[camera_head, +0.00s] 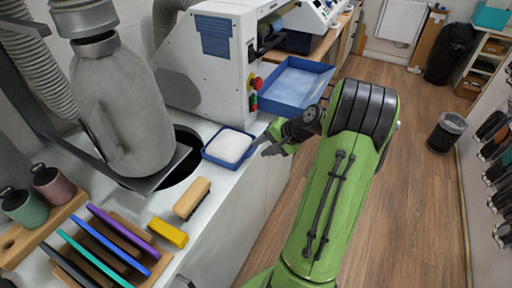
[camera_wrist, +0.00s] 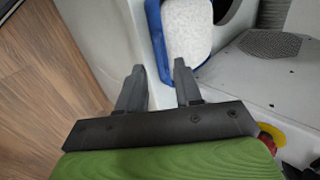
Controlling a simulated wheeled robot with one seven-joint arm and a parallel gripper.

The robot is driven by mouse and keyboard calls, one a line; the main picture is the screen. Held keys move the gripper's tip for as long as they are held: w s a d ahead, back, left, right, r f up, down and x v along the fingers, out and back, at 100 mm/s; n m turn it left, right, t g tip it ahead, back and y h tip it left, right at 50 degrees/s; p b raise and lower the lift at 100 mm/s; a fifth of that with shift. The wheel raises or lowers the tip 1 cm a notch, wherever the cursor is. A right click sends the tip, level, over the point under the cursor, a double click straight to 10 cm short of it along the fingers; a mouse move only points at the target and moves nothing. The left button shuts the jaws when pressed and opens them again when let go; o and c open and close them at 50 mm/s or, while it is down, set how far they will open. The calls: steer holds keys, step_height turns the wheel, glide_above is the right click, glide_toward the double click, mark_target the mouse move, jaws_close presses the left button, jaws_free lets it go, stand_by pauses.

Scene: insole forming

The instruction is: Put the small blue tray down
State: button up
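The small blue tray (camera_head: 217,161) holds a white, rough-surfaced slab (camera_head: 230,146) and rests on the white worktop, right of the round dark opening. In the wrist view the tray's blue rim (camera_wrist: 155,40) shows at the top, partly cut off by the picture edge. My gripper (camera_head: 267,146) is just right of the tray, low near the worktop edge. In the wrist view my gripper (camera_wrist: 159,68) is open, its fingers apart with a corner of the blue rim between or just beyond the tips. I cannot tell whether a finger touches the rim.
A larger blue tray (camera_head: 296,86) projects from the white machine (camera_head: 205,60) behind. A grey bag-like column (camera_head: 125,110) stands left of the opening. A wooden brush (camera_head: 192,198), a yellow block (camera_head: 168,232) and a rack of coloured plates (camera_head: 105,250) lie in front.

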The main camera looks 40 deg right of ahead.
steer(key=p+v, duration=0.2)
steer(key=v, duration=0.6)
steer(key=w+a+r+n+g+h, duration=0.1)
steer(key=a+r+n+g, duration=0.2)
steer(key=a, duration=0.7)
steer(key=a+r+n+h, duration=0.1)
steer(key=a+r+n, duration=0.3)
steer(key=a, duration=0.6)
steer(key=s+a+r+n+h, duration=0.1)
steer(key=s+a+n, duration=0.6)
steer(key=s, duration=0.6)
steer(key=shift+s+a+r+t, duration=0.2)
steer(key=shift+a+t, duration=0.1)
steer(key=shift+a, duration=0.7)
